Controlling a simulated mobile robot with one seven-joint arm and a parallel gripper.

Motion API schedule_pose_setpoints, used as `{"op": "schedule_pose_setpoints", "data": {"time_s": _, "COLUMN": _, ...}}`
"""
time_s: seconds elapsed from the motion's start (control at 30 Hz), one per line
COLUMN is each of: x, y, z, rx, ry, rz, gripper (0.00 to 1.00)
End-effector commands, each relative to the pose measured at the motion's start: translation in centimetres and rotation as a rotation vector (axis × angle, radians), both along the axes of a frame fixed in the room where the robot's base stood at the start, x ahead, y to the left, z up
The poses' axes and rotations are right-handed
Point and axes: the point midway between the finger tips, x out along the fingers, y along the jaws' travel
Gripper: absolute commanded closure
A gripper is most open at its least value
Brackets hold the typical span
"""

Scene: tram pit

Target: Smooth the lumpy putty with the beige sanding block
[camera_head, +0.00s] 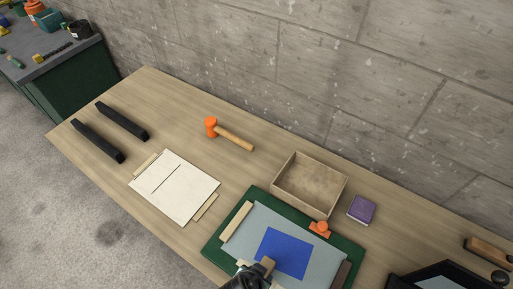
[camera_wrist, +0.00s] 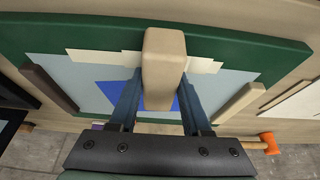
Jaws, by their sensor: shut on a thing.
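My gripper (camera_head: 262,270) is shut on the beige sanding block (camera_head: 268,263) at the near edge of the blue patch. In the wrist view the block (camera_wrist: 163,65) sits between the two blue fingers of my gripper (camera_wrist: 160,100), pointing away from the wrist. The blue patch (camera_head: 286,249) lies on a light grey panel (camera_head: 260,218) on a green board (camera_head: 215,245); it also shows behind the block in the wrist view (camera_wrist: 118,95). I cannot make out lumps of putty on it. Whether the block touches the panel is unclear.
A beige strip (camera_head: 237,222) and a dark brown strip (camera_head: 342,274) flank the panel. An orange piece (camera_head: 320,229) is at its far edge. An open box (camera_head: 325,208), a purple block (camera_head: 361,209), a hammer (camera_head: 232,138), a white sheet (camera_head: 175,190) and black bars (camera_head: 122,121) lie around.

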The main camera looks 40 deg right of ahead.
Motion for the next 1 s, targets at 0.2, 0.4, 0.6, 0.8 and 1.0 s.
{"op": "schedule_pose_setpoints", "data": {"time_s": 0.2, "x": -1.1, "y": -0.4, "z": 0.1, "rx": -0.001, "ry": -0.001, "rz": -0.002, "gripper": 1.0}}
{"op": "schedule_pose_setpoints", "data": {"time_s": 0.4, "x": -1.6, "y": -0.6, "z": 0.0, "rx": 0.0, "ry": -0.002, "rz": -0.001, "gripper": 1.0}}
{"op": "schedule_pose_setpoints", "data": {"time_s": 0.6, "x": -2.6, "y": -1.0, "z": -0.1, "rx": 0.0, "ry": 0.0, "rz": 0.0, "gripper": 1.0}}
{"op": "schedule_pose_setpoints", "data": {"time_s": 0.8, "x": -3.4, "y": -1.2, "z": 0.0, "rx": 0.001, "ry": 0.0, "rz": -0.002, "gripper": 1.0}}
{"op": "schedule_pose_setpoints", "data": {"time_s": 1.0, "x": -4.1, "y": -1.5, "z": 0.0, "rx": 0.001, "ry": 0.0, "rz": -0.002, "gripper": 1.0}}
